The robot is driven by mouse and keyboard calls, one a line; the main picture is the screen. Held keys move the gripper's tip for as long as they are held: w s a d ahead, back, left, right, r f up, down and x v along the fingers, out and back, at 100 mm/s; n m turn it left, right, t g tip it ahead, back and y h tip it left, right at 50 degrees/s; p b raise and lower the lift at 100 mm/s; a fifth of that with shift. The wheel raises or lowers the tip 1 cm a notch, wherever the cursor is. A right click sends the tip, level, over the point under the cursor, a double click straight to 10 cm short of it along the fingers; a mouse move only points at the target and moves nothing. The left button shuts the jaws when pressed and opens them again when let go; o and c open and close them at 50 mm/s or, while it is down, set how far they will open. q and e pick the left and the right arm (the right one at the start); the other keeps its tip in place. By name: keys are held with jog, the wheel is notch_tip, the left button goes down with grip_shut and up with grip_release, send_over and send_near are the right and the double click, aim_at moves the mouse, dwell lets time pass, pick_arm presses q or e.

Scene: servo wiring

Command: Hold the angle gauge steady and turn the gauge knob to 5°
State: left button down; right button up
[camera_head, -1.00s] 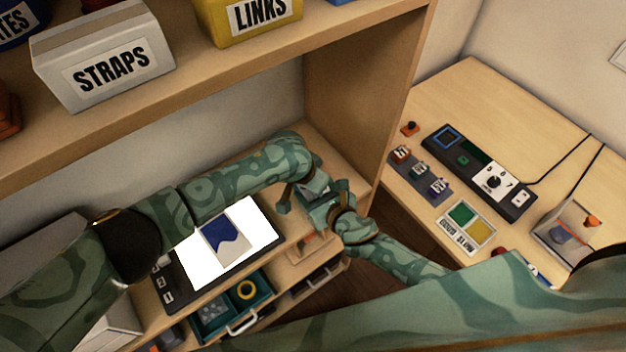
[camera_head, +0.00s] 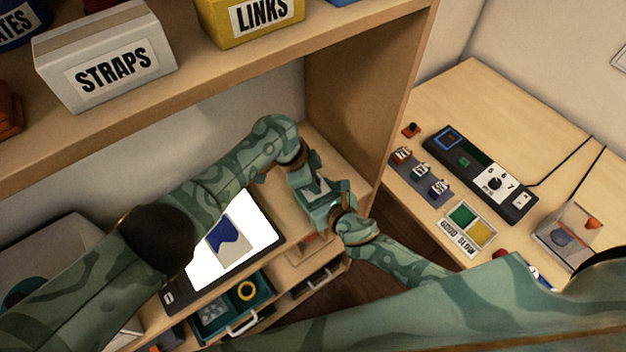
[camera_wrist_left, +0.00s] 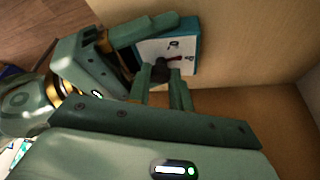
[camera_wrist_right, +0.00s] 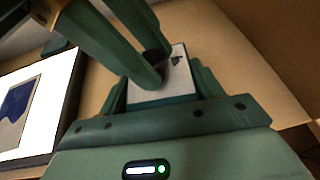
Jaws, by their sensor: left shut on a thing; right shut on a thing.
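The angle gauge is a teal box with a white face (camera_wrist_left: 182,48). It also shows in the right wrist view (camera_wrist_right: 172,78); in the head view the grippers largely hide it. A dark knob (camera_wrist_left: 160,70) stands on its face, with a dark red pointer (camera_wrist_left: 175,58) beside it. My left gripper (camera_wrist_left: 165,84) is shut on the knob from above. My right gripper (camera_wrist_right: 160,85) is shut on the gauge body, one finger along each side. The scale marks are too small and partly covered, so I cannot read the angle.
A tablet with a bright screen (camera_head: 262,232) lies left of the grippers. Open drawers (camera_head: 262,302) sit below the front edge. A shelf with the STRAPS bin (camera_head: 105,60) and LINKS bin (camera_head: 250,22) hangs above. A shelf side panel (camera_head: 355,100) stands close behind right.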

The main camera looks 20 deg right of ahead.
pick_arm(q)
jog(key=shift+w+a+m, duration=0.1)
jog(key=shift+w+m, duration=0.05)
jog(key=shift+m, duration=0.45)
jog(key=c, duration=1.3)
grip_release()
jog(key=shift+o, duration=0.2)
jog(key=v, duration=1.2)
jog(key=shift+w, duration=0.1)
